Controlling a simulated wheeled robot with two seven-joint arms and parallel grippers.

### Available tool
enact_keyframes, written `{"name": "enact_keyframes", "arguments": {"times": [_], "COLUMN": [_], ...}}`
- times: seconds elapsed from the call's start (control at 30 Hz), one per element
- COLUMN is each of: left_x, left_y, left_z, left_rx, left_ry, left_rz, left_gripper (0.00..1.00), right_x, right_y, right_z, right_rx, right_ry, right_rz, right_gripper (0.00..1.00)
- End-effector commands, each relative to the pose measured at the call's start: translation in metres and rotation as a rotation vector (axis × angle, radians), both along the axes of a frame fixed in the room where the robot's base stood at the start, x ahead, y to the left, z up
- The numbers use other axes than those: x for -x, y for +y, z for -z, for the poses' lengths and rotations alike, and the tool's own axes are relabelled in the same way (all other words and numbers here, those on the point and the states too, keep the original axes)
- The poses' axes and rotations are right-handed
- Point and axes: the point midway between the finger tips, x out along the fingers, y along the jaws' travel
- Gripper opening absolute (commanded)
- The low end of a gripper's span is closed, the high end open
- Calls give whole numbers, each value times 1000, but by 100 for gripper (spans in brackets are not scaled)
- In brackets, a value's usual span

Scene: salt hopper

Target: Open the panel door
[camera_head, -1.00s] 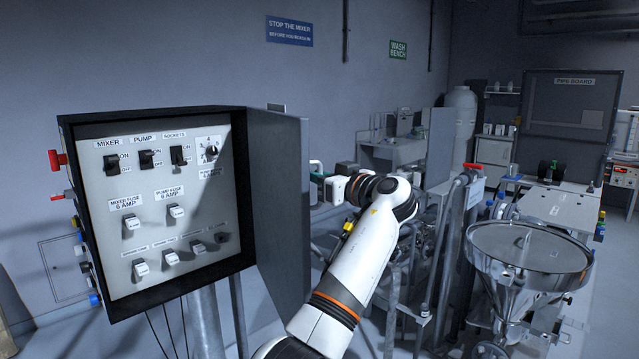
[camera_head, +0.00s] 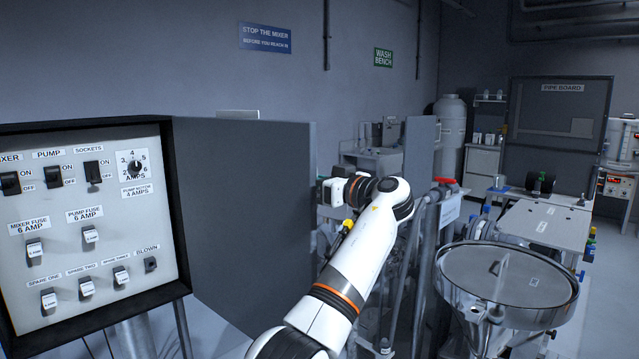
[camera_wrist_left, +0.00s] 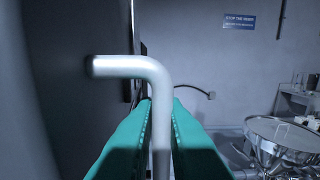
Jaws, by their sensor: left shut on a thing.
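The panel door (camera_head: 240,215) is a grey sheet swung well out from the right side of the open panel box (camera_head: 185,286). In the left wrist view, my left gripper (camera_wrist_left: 159,120) has its green fingers on both sides of a bent metal door handle (camera_wrist_left: 130,67). The handle joins the dark outer face of the door at the left of that view. In the head view my left gripper (camera_head: 326,190) is at the door's free edge. The door hides the handle and part of the fingers there. My right gripper is not in view.
Switches and fuses (camera_head: 90,235) fill the panel face at left. A steel hopper (camera_head: 505,285) stands right of my left arm. Railings and pipes (camera_head: 408,270) are behind the arm. A wall sign (camera_head: 265,38) hangs above the door.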

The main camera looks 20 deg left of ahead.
Motion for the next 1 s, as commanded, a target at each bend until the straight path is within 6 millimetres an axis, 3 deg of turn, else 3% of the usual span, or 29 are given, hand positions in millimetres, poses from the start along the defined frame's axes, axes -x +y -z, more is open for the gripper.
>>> {"name": "enact_keyframes", "arguments": {"times": [0.37, 0.4, 0.43, 0.73, 0.87, 1.0], "left_x": [0, 0, 0, 1, 5, 16], "left_y": [2, 2, 2, -1, -13, -39], "left_z": [2, 2, 2, 1, 3, 4], "left_rx": [4, 4, 4, 2, 1, 3], "left_ry": [4, 3, 3, 1, -1, -1], "left_rz": [-3, -3, -3, -1, 0, 2], "left_gripper": [0, 14, 16, 16, 16, 16], "right_x": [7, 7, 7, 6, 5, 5], "right_y": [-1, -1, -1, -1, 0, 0], "right_z": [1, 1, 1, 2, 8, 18], "right_rx": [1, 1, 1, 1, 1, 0], "right_ry": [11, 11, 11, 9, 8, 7], "right_rz": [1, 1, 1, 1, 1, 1], "right_gripper": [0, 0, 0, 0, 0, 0]}}
